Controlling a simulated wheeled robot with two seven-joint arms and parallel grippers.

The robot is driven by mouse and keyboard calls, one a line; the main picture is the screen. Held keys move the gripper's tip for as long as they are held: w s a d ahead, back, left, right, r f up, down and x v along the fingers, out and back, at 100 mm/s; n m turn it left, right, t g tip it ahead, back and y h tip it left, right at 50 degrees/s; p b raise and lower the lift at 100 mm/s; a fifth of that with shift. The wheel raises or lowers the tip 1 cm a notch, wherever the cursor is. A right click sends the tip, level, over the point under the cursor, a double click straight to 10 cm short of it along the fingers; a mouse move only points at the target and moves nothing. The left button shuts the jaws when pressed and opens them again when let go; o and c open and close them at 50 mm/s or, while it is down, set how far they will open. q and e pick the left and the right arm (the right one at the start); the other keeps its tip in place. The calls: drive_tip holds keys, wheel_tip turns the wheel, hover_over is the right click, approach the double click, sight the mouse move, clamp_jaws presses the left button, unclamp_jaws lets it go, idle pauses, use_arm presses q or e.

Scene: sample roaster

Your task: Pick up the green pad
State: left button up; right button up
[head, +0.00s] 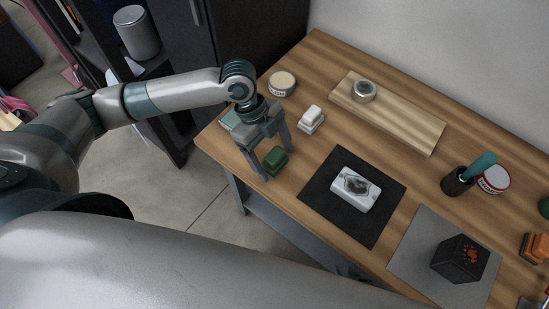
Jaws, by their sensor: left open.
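The dark green pad (277,156) lies on the wooden table near its left edge, in the head view. It has a dark green top and looks like a small block. My left gripper (274,163) points down at it with its fingers spread, one finger to the left of the pad and one to the right. I cannot tell whether either finger touches the pad. My right gripper is not in view.
A pale green item (231,121) sits behind my gripper, and a white block (311,118) stands to its right. A round tin (282,83) is farther back. A black mat (326,205) with a white device (355,189) lies to the right. The table's front edge is close.

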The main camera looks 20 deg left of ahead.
sight(279, 156)
drive_tip(key=shift+s, duration=0.1)
use_arm(q)
drive_tip(key=c, duration=1.2)
use_arm(e)
drive_tip(key=shift+d, duration=0.1)
use_arm(q)
drive_tip(key=shift+r, duration=0.15)
